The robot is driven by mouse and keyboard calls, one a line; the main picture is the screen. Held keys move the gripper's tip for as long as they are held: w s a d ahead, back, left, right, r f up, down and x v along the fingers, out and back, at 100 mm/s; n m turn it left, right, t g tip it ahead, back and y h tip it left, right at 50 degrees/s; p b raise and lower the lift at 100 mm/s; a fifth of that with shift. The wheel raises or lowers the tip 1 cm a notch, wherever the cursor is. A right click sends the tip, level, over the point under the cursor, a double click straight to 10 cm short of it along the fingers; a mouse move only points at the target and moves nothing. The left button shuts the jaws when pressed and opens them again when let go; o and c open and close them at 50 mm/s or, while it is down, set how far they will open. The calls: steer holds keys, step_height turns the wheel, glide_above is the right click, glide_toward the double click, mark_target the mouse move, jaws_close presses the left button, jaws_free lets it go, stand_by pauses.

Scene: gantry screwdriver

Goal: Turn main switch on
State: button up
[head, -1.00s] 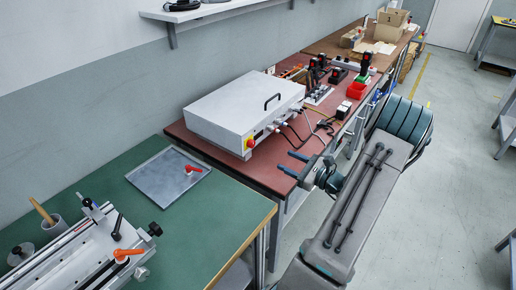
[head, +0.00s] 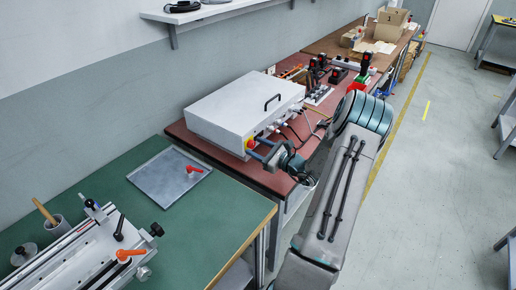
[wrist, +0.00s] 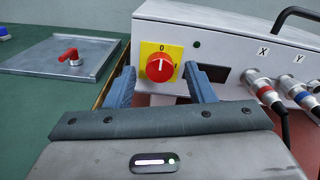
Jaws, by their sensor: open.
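The main switch is a red rotary knob on a yellow plate (wrist: 160,66), on the front of a white control box (head: 240,103). In the wrist view its white pointer mark is up, near the 0. It also shows in the head view as a small red and yellow spot (head: 250,143). My gripper (wrist: 161,80) is open. Its two blue fingers stand left and right of the knob, pointing at the box face. The wrist view does not clearly show whether the fingers touch the knob; a gap shows on each side.
Cable connectors (wrist: 277,92) marked X and Y stick out of the box to the right of the switch. A grey tray (head: 166,181) with a red handle lies on the green table at left. A clamp rig (head: 85,245) stands nearer. The aisle floor at right is clear.

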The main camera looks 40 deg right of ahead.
steer(key=c, duration=1)
steer(key=shift+o, duration=0.2)
steer(key=shift+m, duration=0.3)
steer(key=m+p, duration=0.1)
steer(key=m, duration=0.1)
steer(key=m+p, duration=0.1)
steer(key=p, duration=0.1)
steer(key=shift+r+m, duration=0.2)
steer(key=shift+m, duration=0.2)
steer(key=m+p, duration=0.2)
steer(key=m, duration=0.2)
steer(key=shift+m, duration=0.3)
steer(key=m+p, duration=0.3)
steer(key=m, duration=0.2)
steer(key=shift+f+m+p, duration=0.1)
steer(key=shift+m+p, duration=0.75)
steer(key=shift+m, duration=1.25)
